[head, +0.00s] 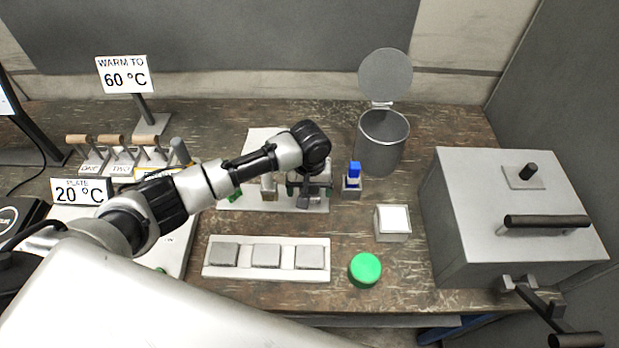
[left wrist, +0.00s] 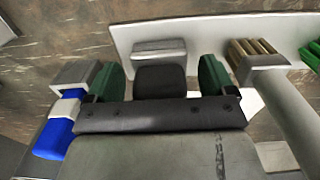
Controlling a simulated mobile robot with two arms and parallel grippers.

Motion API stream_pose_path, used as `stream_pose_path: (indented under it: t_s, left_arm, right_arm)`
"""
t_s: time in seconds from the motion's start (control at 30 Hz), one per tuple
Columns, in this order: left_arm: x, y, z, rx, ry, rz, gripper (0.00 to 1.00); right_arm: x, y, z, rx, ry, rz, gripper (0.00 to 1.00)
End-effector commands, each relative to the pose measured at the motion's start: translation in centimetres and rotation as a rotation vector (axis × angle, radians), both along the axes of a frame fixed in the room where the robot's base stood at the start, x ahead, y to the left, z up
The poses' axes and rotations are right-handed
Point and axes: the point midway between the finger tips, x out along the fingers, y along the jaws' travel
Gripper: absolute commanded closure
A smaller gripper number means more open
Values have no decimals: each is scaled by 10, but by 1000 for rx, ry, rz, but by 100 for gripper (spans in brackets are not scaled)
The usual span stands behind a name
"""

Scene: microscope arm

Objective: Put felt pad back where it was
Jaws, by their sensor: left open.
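My left gripper (head: 308,194) is open over the right part of a white board (head: 262,138). In the left wrist view its two green-padded fingers (left wrist: 160,82) stand on either side of a dark grey block with a lighter grey top (left wrist: 158,47). The block is at the board's edge; I cannot tell whether the fingers touch it or whether it is the felt pad. The white tray (head: 266,275) in front holds three flat grey squares (head: 266,255), which could also be pads. My right gripper is not in view.
A blue-topped item (head: 353,172) stands close to the right of my gripper. A pale cylinder (left wrist: 292,118) with a brass-coloured end is on its other side. Behind are an open-lidded can (head: 382,142); rightward, a white-topped block (head: 392,222), green disc (head: 365,269) and large grey box (head: 515,205).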

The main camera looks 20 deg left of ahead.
Motion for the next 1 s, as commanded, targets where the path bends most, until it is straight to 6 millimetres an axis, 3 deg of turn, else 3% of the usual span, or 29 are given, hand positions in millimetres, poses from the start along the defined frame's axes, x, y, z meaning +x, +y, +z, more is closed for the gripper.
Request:
stream_pose_path:
  t_s: [0.6, 1.0]
  left_arm:
    - [1, -1, 109, -2, -4, 0, 16]
    - [1, 0, 120, -2, -2, 1, 16]
  right_arm:
    - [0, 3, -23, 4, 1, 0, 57]
    - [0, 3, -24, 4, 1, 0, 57]
